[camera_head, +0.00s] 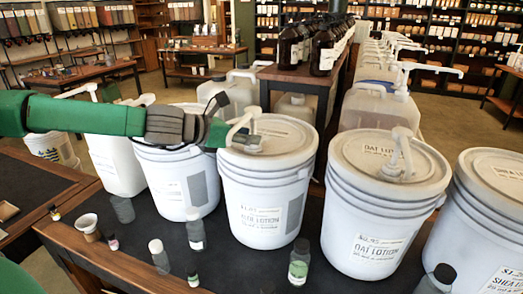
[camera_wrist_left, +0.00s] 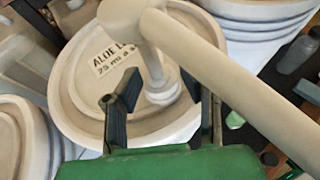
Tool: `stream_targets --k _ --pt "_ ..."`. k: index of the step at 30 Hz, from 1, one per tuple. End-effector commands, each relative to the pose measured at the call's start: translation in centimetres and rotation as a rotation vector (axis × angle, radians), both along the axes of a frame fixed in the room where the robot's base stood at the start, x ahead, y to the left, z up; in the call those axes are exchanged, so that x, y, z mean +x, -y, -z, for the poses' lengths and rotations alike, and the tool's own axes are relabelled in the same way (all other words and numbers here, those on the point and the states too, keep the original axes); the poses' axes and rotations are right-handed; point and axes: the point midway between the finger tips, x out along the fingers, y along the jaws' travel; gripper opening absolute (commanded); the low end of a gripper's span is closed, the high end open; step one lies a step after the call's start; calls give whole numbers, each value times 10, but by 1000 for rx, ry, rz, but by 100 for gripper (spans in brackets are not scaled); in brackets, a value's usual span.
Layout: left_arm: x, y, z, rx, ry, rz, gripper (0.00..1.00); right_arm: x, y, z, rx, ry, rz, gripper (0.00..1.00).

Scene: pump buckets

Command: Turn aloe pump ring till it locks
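The aloe lotion bucket (camera_head: 262,212) is white with a lidded top and stands in the middle of the table row. Its cream pump (camera_head: 246,122) rises from the lid, with the spout angled. My left gripper (camera_head: 240,143) reaches in from the left, low over the lid at the pump's base. In the left wrist view, the fingers (camera_wrist_left: 162,108) stand apart on either side of the pump's ring (camera_wrist_left: 162,90). The left finger is close to the ring; contact is unclear. The spout (camera_wrist_left: 235,80) crosses above the right finger. My right gripper is not in view.
The oat lotion bucket (camera_head: 372,215) stands to the right with its own pump (camera_head: 400,155); another white bucket (camera_head: 172,185) stands to the left, under my arm. Small bottles (camera_head: 298,262) and a beige cup (camera_head: 88,226) stand along the front of the dark table (camera_head: 230,255).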

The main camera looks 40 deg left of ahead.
Motion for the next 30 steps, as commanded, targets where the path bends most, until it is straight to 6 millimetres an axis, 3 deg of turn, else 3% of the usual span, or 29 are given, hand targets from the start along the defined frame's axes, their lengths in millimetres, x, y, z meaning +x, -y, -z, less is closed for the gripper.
stream_targets --k 1,9,22,23,25,30 --pt "7 0 9 5 -5 -3 34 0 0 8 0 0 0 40" --pt "35 9 18 -1 -2 -2 34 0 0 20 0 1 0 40" --pt "43 15 18 -1 1 -3 34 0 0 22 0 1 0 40" --pt "43 15 18 -1 1 -3 27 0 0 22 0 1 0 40" --pt "43 14 18 -1 1 -3 3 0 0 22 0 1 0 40" --pt "43 13 19 -3 0 -2 0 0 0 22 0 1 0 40"
